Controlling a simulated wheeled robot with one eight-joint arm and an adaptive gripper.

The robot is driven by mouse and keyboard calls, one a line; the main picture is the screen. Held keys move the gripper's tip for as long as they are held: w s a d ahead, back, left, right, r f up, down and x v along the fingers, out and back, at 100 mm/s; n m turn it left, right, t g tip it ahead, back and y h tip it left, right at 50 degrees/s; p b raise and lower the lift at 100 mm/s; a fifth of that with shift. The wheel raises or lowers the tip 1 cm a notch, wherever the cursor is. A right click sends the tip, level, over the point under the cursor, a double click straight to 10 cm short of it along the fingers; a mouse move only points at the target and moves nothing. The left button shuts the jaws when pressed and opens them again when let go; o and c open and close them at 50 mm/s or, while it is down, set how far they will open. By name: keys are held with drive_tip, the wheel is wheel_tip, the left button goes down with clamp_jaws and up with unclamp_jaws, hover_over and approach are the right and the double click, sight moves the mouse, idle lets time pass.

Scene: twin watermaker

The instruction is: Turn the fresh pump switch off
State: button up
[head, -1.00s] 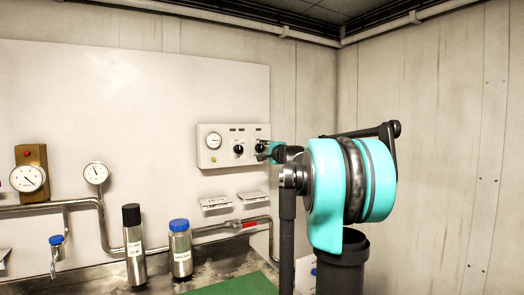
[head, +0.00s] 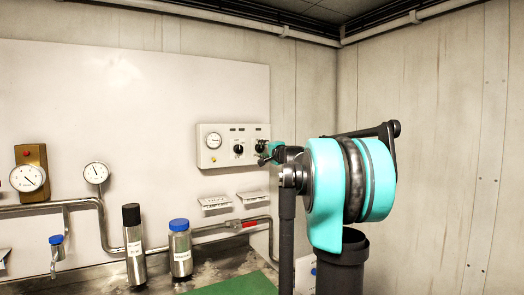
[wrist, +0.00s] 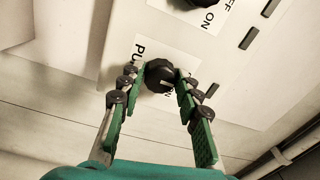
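The white control panel (head: 220,157) on the back wall has a gauge and two black rotary knobs. My gripper (head: 262,152) is at its right knob (head: 260,146), which it partly hides in the head view. In the wrist view this black knob (wrist: 160,76) sits between my gripper's fingertips (wrist: 157,78). The fingers are apart, one on each side of the knob. A gap shows on the left; the right fingertip is very close to it, and contact is unclear. The knob's label (wrist: 137,50) is partly covered; "PU" and part of "ON" show.
The other knob (head: 239,149) is just left of my gripper; it shows at the wrist view's top edge (wrist: 203,2) with an "OFF ON" label. Below stand a black-capped bottle (head: 134,245), a blue-capped bottle (head: 180,250) and a metal pipe (head: 215,231).

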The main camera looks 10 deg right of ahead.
drive_tip(key=o, duration=0.4)
drive_tip(key=shift+c, duration=0.2)
drive_tip(key=v, duration=1.2)
drive_tip(key=shift+s, duration=0.15)
